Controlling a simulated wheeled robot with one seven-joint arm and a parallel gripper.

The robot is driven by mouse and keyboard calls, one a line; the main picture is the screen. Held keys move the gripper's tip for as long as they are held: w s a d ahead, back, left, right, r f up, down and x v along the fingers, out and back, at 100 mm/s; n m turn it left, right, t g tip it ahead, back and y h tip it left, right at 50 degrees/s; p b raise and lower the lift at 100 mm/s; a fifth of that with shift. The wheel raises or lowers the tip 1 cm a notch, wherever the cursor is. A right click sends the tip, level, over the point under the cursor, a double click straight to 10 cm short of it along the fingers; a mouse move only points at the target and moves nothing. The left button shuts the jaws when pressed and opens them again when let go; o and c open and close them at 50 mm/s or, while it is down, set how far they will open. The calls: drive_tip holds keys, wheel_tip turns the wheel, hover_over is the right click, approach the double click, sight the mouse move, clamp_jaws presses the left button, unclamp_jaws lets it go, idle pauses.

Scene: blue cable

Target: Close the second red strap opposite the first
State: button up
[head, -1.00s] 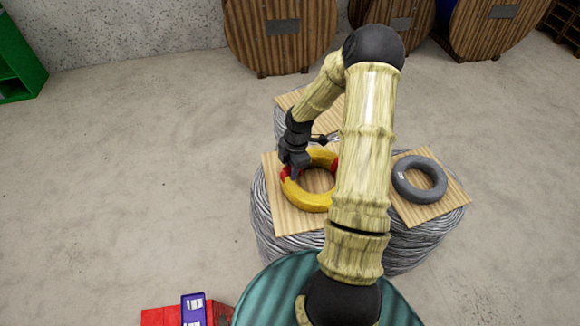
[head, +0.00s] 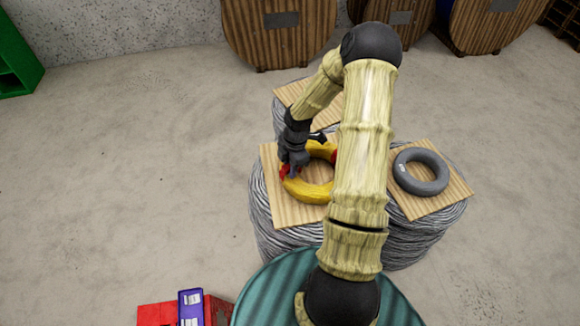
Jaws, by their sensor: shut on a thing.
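A yellow cable coil (head: 310,191) lies flat on a light wooden board on top of a drum of grey cable. One red strap (head: 284,171) shows at the coil's left side, right at my gripper. A second red patch (head: 334,156), apparently the other strap, shows at the coil's right side, partly hidden by my arm. My gripper (head: 288,167) is shut at the coil's left edge, on the red strap there. The fingertips are small and dark, and whether the strap ends meet cannot be seen. My forearm hides the coil's right edge.
A grey coil (head: 421,172) lies on another board to the right. A third board (head: 308,100) stands behind. Red and purple boxes (head: 188,309) are at the lower left. Large wooden reels (head: 280,30) line the back wall. The floor on the left is clear.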

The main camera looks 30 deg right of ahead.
drive_tip(key=shift+f, duration=0.75)
idle(0.7)
drive_tip(key=shift+r+p, duration=0.7)
drive_tip(key=shift+r, duration=0.05)
idle(0.6)
drive_tip(key=shift+f+b, duration=0.4)
drive_tip(key=shift+f, duration=0.35)
drive_tip(key=shift+r+p, duration=0.75)
drive_tip(key=shift+p, duration=0.2)
idle(0.7)
drive_tip(key=shift+f+b, duration=0.45)
drive_tip(key=shift+f, duration=0.35)
drive_tip(key=shift+r+p, duration=0.7)
drive_tip(key=shift+f, duration=0.3)
idle(1.0)
